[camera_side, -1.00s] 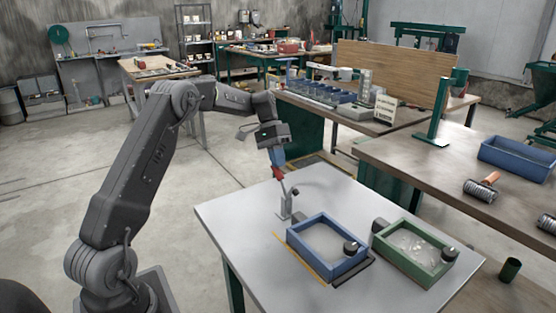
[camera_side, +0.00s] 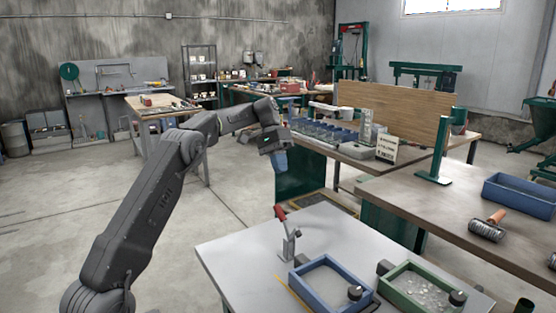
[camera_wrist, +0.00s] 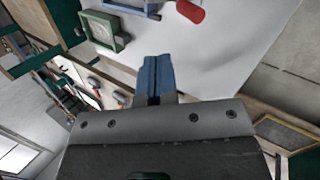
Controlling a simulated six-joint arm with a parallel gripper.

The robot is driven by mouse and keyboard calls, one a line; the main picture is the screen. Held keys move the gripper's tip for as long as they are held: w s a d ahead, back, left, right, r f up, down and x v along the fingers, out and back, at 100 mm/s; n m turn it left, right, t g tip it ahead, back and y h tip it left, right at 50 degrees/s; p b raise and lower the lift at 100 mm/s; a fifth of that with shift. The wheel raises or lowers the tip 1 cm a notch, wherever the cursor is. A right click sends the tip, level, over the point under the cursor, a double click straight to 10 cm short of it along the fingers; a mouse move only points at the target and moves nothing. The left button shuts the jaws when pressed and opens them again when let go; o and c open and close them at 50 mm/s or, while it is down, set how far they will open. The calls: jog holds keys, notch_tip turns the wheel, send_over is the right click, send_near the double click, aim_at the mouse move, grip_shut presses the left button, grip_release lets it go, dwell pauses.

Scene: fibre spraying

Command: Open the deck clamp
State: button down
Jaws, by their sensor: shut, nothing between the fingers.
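The deck clamp (camera_side: 289,243) stands on the grey deck table behind the blue frame. Its red-handled lever (camera_side: 281,213) points up and leans left. My gripper (camera_side: 279,158) is above the clamp, apart from the red handle. Its blue fingers (camera_wrist: 155,76) are together and hold nothing. The blue frame (camera_side: 313,291) lies on the deck in front of the clamp, with a dark knob at its right corner.
A green frame (camera_side: 392,297) with pale bits in it lies right of the blue one; it also shows in the wrist view (camera_wrist: 88,28). A wooden bench at right holds a blue tray (camera_side: 519,196) and a roller (camera_side: 487,229). The deck's left part is bare.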

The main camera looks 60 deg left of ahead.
jog(key=shift+v, duration=0.9)
